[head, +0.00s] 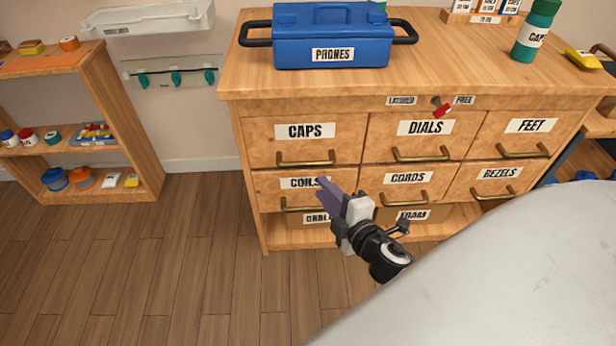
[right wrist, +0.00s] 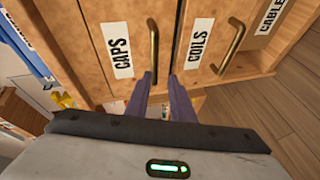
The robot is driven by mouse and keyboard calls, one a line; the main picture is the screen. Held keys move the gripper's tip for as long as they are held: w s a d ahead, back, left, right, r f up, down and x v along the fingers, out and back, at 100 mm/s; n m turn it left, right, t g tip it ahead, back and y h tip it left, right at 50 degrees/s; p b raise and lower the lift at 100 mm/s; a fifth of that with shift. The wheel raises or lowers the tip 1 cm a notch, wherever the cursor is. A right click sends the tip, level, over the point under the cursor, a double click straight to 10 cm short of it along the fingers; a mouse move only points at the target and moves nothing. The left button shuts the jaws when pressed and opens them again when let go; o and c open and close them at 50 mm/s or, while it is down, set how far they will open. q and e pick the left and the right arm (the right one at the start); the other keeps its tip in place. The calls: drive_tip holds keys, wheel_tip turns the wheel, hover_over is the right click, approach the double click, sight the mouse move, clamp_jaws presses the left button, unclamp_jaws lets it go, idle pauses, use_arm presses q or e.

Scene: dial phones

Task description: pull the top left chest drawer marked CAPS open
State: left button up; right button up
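The drawer marked CAPS (head: 275,134) is at the top left of the wooden chest (head: 246,203), its front flush with its neighbours. Its brass bar handle (head: 306,162) runs along its lower part, and this handle also shows in the right wrist view (right wrist: 153,40). My right gripper (head: 325,190) has purple fingers and is in front of the COILS drawer, just below the CAPS handle. In the right wrist view, the fingertips (right wrist: 162,78) are apart with nothing between them. The CAPS handle's end is near the left fingertip; contact is unclear. My left gripper is out of view.
A red lever (head: 442,111) between the LATCHED and FREE labels slants down to the right. A blue PHONES box (head: 331,35) stands on the chest top. Floor left of the chest is clear up to the shelf (head: 130,152).

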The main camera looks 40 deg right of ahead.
sight(309, 166)
drive_tip(key=shift+n+t, duration=0.3)
drive_tip(key=shift+n, duration=0.4)
drive_tip(key=x, duration=0.7)
drive_tip(key=d+b+x, duration=0.1)
drive_tip(key=x, duration=0.3)
drive_tip(key=shift+w+r, duration=0.25)
drive_tip(key=shift+r, duration=0.05)
drive_tip(key=shift+c, duration=0.5)
clamp_jaws()
